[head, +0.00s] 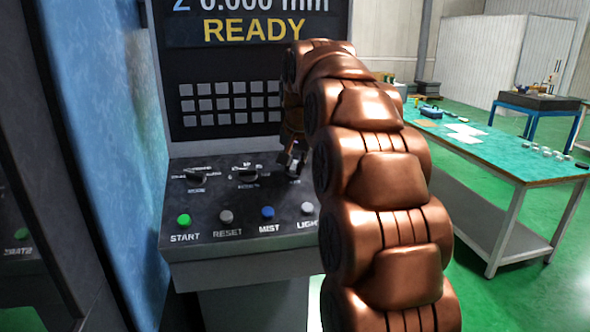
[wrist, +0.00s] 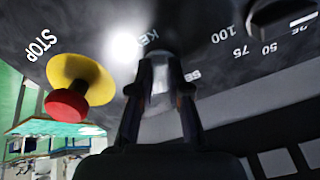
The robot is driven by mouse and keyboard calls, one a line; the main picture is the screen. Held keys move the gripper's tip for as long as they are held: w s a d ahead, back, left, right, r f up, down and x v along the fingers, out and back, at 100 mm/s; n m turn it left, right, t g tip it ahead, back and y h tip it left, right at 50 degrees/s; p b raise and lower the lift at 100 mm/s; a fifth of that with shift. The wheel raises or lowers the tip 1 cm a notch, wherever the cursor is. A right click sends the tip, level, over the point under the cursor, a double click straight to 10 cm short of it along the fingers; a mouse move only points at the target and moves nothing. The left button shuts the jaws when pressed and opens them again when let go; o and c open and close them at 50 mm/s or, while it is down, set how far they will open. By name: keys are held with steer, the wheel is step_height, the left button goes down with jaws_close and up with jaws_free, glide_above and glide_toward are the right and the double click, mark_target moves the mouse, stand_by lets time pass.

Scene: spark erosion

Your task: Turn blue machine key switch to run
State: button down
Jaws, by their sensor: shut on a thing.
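The key switch (wrist: 161,82) is a pale metal piece on the dark control panel, beside a partly covered "KE…" label in the wrist view. My gripper (wrist: 160,66) is shut on it, one dark finger on each side. In the head view my gripper (head: 292,162) reaches down to the right part of the sloped panel (head: 215,250), and my arm covers much of that area. The key's turned position cannot be read, since the fingers and glare hide its markings.
A red STOP button on a yellow collar (wrist: 77,85) is close beside my gripper. A rotary dial (wrist: 282,18) lies on the other side. START (head: 184,221), RESET (head: 225,216), MIST (head: 267,212) and LIGHT (head: 306,209) buttons line the panel front. A green-topped table (head: 520,160) stands right.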

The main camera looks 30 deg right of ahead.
steer(key=shift+m, duration=0.4)
steer(key=c, duration=1.1)
jaws_free()
steer(key=shift+v, duration=6)
steer(key=shift+a, duration=0.1)
